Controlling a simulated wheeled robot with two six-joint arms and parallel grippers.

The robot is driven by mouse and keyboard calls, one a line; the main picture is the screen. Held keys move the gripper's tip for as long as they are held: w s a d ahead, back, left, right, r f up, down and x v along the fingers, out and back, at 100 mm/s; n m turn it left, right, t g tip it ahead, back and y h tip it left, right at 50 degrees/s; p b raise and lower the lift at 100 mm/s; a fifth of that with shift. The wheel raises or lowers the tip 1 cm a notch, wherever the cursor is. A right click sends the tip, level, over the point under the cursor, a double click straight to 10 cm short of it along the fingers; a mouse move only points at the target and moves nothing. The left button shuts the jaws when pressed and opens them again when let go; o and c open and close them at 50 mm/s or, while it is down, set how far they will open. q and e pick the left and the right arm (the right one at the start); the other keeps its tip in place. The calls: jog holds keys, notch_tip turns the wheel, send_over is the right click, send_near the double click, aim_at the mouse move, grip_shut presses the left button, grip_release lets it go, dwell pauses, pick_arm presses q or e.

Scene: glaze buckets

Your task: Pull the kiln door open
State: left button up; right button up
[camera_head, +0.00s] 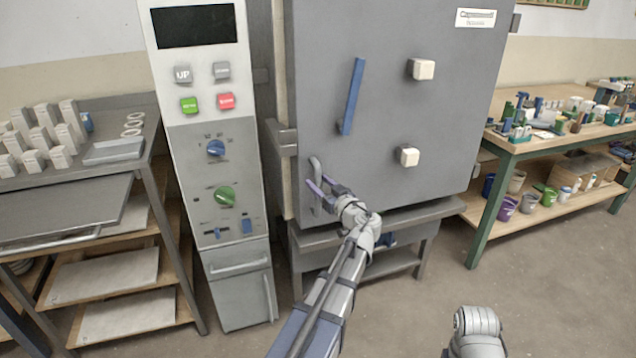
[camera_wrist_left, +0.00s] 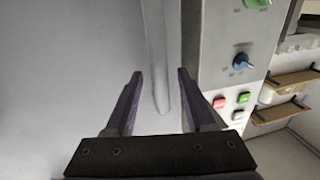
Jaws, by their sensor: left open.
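The kiln door (camera_head: 385,110) is the big grey front panel in the head view, and it looks shut. A grey upright handle (camera_head: 315,172) is on its lower left. My left gripper (camera_head: 320,188) is at this handle, its two purple fingers apart. In the left wrist view, a pale bar (camera_wrist_left: 160,70), likely the handle, runs down between the open fingertips (camera_wrist_left: 159,76) as seen by that camera. I cannot tell whether the fingers touch it. Only a link of my right arm shows at the lower right; its gripper is out of view.
A control panel (camera_head: 215,150) with buttons and knobs stands just left of the door. A blue bar (camera_head: 353,96) and two white knobs (camera_head: 422,69) are on the door. A shelf rack (camera_head: 120,120) is at left, a green-legged table (camera_head: 520,141) at right. Floor in front is open.

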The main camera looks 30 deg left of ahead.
pick_arm(q)
jog(key=shift+w+a, duration=0.25)
jog(key=shift+a, duration=0.25)
grip_shut()
dwell(1.2)
